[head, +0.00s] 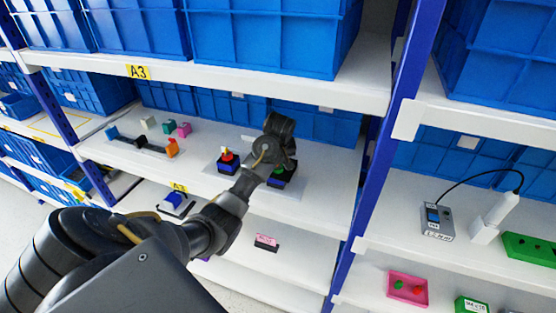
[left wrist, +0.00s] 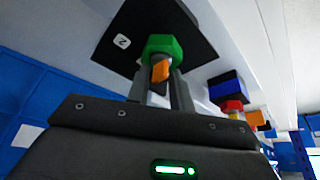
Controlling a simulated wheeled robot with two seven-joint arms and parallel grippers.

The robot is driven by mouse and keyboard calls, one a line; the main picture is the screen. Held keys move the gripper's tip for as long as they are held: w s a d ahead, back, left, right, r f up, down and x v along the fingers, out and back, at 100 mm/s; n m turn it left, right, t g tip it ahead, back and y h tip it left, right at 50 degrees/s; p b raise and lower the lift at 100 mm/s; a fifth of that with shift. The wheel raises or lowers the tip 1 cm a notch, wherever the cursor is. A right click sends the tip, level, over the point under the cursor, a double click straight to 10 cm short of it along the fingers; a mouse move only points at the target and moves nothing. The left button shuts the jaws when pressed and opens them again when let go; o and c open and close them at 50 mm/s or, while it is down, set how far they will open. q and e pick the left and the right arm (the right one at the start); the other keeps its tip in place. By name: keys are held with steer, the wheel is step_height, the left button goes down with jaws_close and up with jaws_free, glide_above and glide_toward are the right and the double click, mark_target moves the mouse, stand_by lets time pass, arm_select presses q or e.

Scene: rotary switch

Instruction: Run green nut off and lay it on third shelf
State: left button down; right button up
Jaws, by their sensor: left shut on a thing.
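The green nut (left wrist: 160,48) is a hexagonal piece on an orange shaft (left wrist: 161,70), above a black base (left wrist: 185,25) marked 2. My left gripper (left wrist: 160,78) is closed on the nut, with the orange shaft between its fingers. In the head view the green nut (head: 279,170) shows only partly beneath my left gripper (head: 277,160), whose wrist hides the fingers. Whether the nut is still threaded I cannot tell. The third shelf is not clearly identifiable by a label. My right gripper is in neither view.
A second unit with a red nut (head: 226,158) stands close to the left. A black rail with colored blocks (head: 143,144) lies farther left. Blue bins (head: 310,125) line the back. A lower shelf (head: 300,245) has free room around a pink-topped block (head: 266,241). A blue post (head: 372,180) stands right.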

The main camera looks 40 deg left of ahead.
arm_select(q)
steer(key=c, duration=1.2)
jaws_free()
steer(key=shift+s+a+f, duration=0.3)
steer(key=shift+s, duration=0.2)
steer(key=shift+o, duration=0.2)
steer(key=shift+w+d, duration=0.2)
steer(key=shift+d, duration=0.05)
steer(key=shift+r, duration=0.1)
steer(key=shift+a+r, duration=0.1)
steer(key=shift+a, duration=0.05)
steer(key=m, duration=0.2)
steer(key=m+t+h, duration=0.1)
steer(key=m, duration=0.1)
steer(key=w+m+h, duration=0.1)
steer(key=shift+d+m, duration=0.3)
steer(key=shift+m, duration=0.1)
steer(key=m, duration=0.2)
steer(key=m+h, duration=0.1)
steer(key=m, duration=0.1)
steer(key=shift+w+d+r+t+h, duration=0.1)
steer(key=shift+w+d+t+h, duration=0.1)
steer(key=shift+t+h, duration=0.1)
steer(key=shift+s+r+m+h, duration=0.1)
steer(key=shift+s+m+h, duration=0.05)
steer(key=shift+m, duration=0.4)
steer(key=shift+s+r+m+h, duration=0.1)
steer(key=shift+m+h, duration=0.05)
steer(key=shift+m, duration=0.4)
